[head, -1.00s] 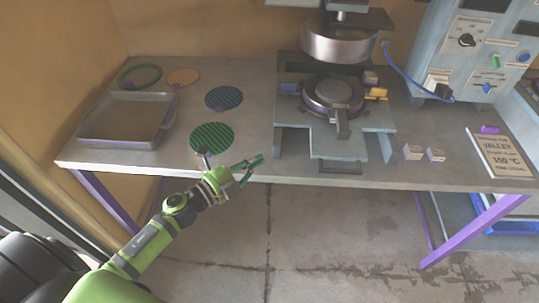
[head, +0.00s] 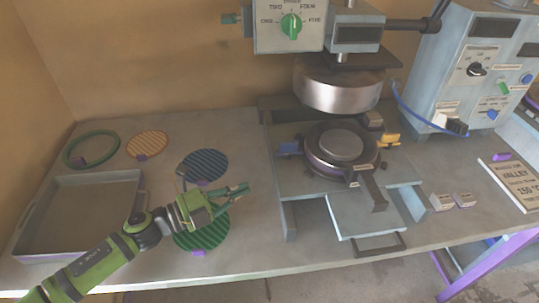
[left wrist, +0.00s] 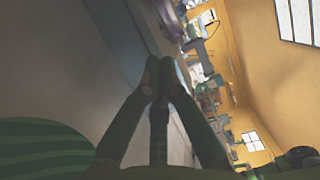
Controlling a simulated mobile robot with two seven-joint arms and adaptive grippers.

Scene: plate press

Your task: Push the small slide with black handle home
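The small slide (head: 368,214) is a flat light-blue plate with a dark bar handle (head: 378,247) at its front. It sticks out toward the table's front edge from under the press base (head: 300,185). A round dark mould (head: 318,160) with its own dark grip sits on the base above it. My left gripper (head: 240,190) is to the left of the press, above the green striped disc, apart from the slide. In the left wrist view its fingertips (left wrist: 164,75) come together with nothing seen between them. My right gripper is out of view.
A tray (head: 130,212), a green ring (head: 68,160) and orange (head: 147,144), blue (head: 187,165) and green (head: 205,238) discs lie on the left. Two small blocks (head: 441,202) and a sign (head: 513,183) lie right. The press head (head: 335,90) hangs above. Bare table separates gripper and press.

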